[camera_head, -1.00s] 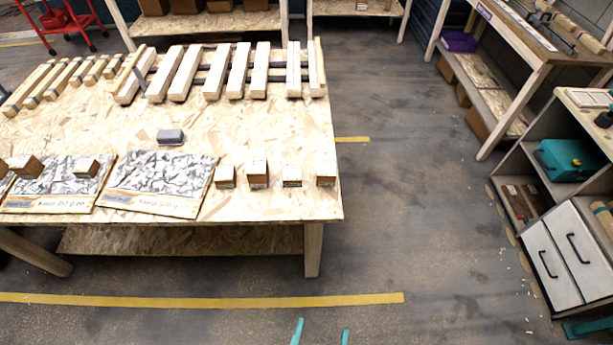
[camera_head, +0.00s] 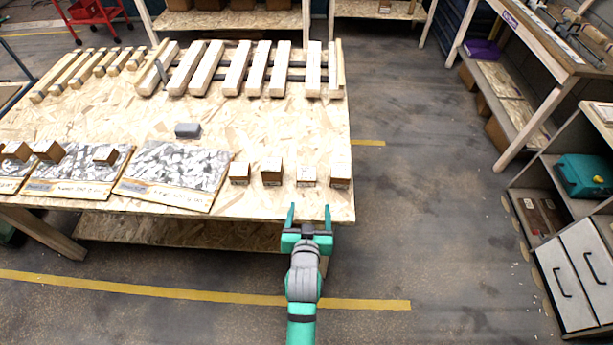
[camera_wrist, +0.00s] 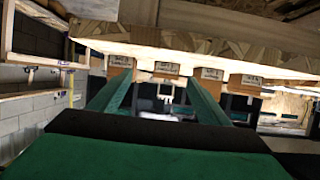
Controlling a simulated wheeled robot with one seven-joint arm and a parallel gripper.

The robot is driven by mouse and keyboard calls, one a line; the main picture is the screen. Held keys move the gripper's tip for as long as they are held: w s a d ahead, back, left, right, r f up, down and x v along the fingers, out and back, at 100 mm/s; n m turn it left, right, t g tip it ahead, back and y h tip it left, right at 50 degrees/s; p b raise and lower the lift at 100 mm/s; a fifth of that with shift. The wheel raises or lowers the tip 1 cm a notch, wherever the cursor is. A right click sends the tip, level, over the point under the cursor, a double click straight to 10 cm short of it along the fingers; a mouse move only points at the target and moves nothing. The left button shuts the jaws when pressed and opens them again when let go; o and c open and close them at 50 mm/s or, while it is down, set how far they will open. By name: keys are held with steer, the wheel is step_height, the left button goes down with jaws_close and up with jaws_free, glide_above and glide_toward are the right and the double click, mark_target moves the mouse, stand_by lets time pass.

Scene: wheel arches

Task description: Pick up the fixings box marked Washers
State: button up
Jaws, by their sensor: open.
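A row of small brown cardboard boxes with pale labels stands near the front right edge of the chipboard table (camera_head: 165,115): a leftmost box (camera_head: 239,173), a second (camera_head: 271,172), a third (camera_head: 306,176) and a rightmost one (camera_head: 340,176). The same row shows upside down in the wrist view, with one box there (camera_wrist: 210,76). I cannot read which is marked Washers. My gripper (camera_head: 310,210) is open and empty at the table's front edge, short of the third box. Its green fingers (camera_wrist: 158,82) point at the row in the wrist view.
More small boxes (camera_head: 48,151) lie at the left by printed sheets (camera_head: 180,175). A grey block (camera_head: 188,130) and wooden slats (camera_head: 236,68) are behind. A shelf unit with a teal case (camera_head: 585,174) stands right. The floor between is clear.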

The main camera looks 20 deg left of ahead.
glide_toward(306, 171)
steer(key=x, duration=0.4)
steer(key=shift+a+f, duration=0.1)
steer(key=shift+a, duration=0.15)
steer(key=shift+d+x, duration=0.15)
steer(key=shift+x, duration=1.15)
steer(key=shift+d+x, duration=0.15)
steer(key=shift+x, duration=1.15)
steer(key=shift+f, duration=0.1)
steer(key=c, duration=1.2)
steer(key=shift+c, duration=1.1)
